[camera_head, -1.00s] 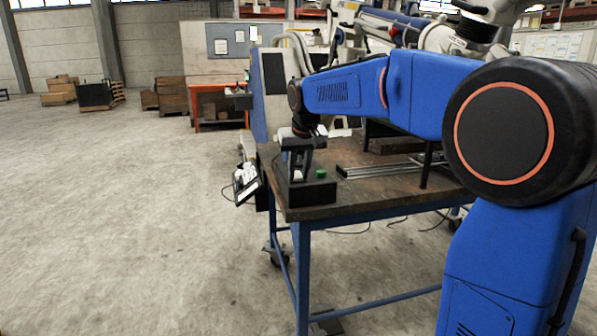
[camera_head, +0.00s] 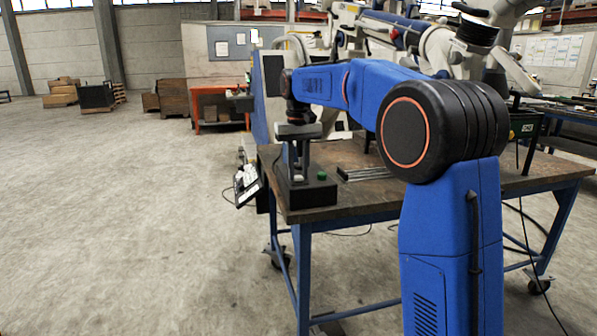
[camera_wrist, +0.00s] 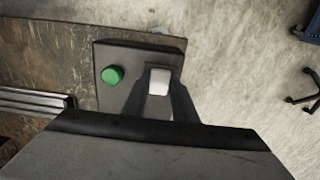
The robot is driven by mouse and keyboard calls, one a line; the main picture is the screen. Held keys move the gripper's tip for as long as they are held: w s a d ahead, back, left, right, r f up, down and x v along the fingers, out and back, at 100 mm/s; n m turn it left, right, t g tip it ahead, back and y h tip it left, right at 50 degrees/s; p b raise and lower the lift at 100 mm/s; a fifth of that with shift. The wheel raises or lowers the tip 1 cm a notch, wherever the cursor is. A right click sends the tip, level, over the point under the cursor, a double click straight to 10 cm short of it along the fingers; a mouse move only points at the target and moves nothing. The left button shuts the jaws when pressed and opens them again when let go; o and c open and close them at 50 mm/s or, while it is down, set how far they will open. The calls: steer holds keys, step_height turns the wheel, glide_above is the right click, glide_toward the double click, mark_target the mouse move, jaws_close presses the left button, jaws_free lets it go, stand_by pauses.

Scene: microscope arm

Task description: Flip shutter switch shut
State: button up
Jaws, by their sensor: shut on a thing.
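The switch box (camera_head: 308,195) is a dark block near the left front corner of the table. It also shows in the wrist view (camera_wrist: 113,97). A green round button (camera_wrist: 112,75) sits on its top, left of the pale shutter switch (camera_wrist: 158,81). My gripper (camera_head: 298,172) points down at the box from above. In the wrist view my gripper's fingers (camera_wrist: 160,90) are shut on the switch, one on each side. The lower part of the switch is hidden by the fingers and gripper body.
The wooden-topped table (camera_head: 362,192) has blue legs. Metal bars (camera_head: 362,173) lie to the right of the box. A tilted keypad panel (camera_head: 247,184) hangs beyond the table's left edge. The floor at left is open.

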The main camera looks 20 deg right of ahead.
mark_target(298, 177)
steer(key=o, duration=1)
steer(key=shift+o, duration=0.2)
steer(key=shift+r, duration=0.15)
step_height(298, 177, up, 17)
steer(key=shift+r, duration=0.1)
